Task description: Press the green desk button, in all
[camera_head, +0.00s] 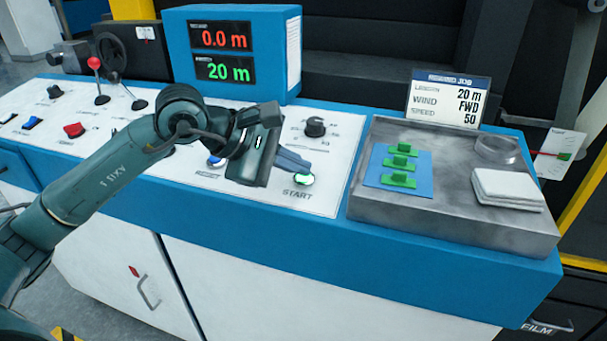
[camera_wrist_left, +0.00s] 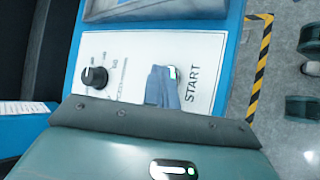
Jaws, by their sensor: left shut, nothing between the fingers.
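The green START button (camera_head: 303,180) sits near the right end of the white desk panel, above the printed word START. My left gripper (camera_head: 305,168) is shut and empty, its blue-grey fingers pointing at the button from its upper left. In the left wrist view the shut fingers (camera_wrist_left: 162,88) lie beside and partly over the button (camera_wrist_left: 173,72), so only its edge shows. I cannot tell whether the fingertips touch the button or are just above it. My right gripper is in neither view.
A black knob (camera_head: 315,127) stands just behind the fingers. A blue button (camera_head: 215,160) is left of the gripper. A grey metal tray (camera_head: 450,212) with green pieces and white pads is to the right. A display box (camera_head: 272,50) stands behind, reading 0.0 m and 20 m.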

